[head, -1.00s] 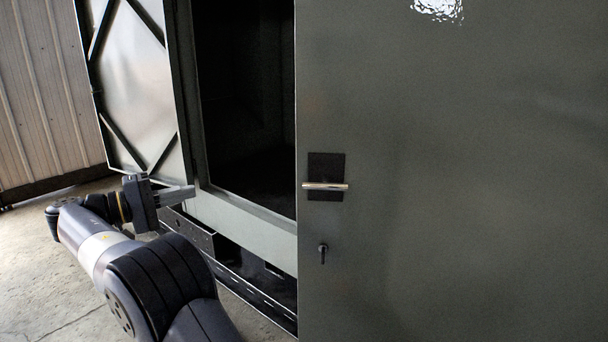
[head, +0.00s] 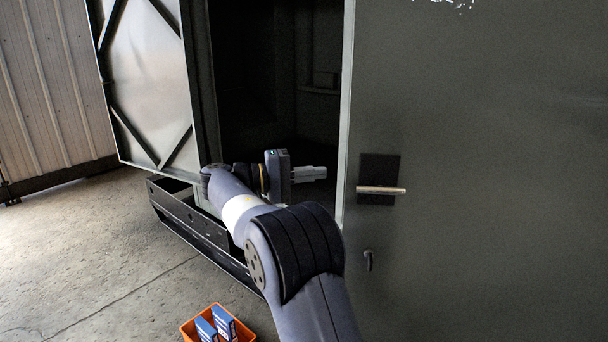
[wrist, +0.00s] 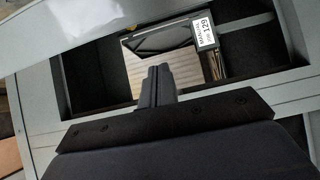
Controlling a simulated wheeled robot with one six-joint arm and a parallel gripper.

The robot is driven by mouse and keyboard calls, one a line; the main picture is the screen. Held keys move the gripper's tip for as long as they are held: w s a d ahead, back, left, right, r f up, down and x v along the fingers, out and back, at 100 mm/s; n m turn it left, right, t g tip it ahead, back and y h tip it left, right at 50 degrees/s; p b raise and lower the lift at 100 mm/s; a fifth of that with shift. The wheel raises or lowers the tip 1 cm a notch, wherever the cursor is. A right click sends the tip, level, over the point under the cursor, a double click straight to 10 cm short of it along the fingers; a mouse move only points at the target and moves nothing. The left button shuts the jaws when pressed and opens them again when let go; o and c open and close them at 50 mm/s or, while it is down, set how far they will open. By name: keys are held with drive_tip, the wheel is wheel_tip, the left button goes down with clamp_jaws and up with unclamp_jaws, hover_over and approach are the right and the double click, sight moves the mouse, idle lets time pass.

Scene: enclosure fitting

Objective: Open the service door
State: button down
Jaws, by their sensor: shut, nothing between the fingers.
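The grey door (head: 480,240) fills the right of the head view, with a bar handle (head: 380,190) on a black plate and a small catch (head: 368,260) below it. It stands ajar, with a dark gap between its left edge and the frame. My gripper (head: 312,173) is shut and empty, in the gap just left of the door's edge, pointing right. I cannot tell whether it touches the door. In the wrist view my shut fingers (wrist: 155,82) reach toward the cabinet, where a box with a white label (wrist: 204,36) shows.
A braced metal leaf (head: 150,85) stands open at the left. A dark base rail (head: 195,225) runs along the floor below the cabinet. An orange bin (head: 190,333) with blue-and-white boxes (head: 223,322) is at the bottom. The floor at left is clear.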

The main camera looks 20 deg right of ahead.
drive_tip(key=s+d, duration=0.1)
drive_tip(key=s, duration=0.1)
drive_tip(key=s+d+p, duration=0.1)
drive_tip(key=s+d, duration=0.1)
drive_tip(key=shift+s, duration=0.15)
idle(0.6)
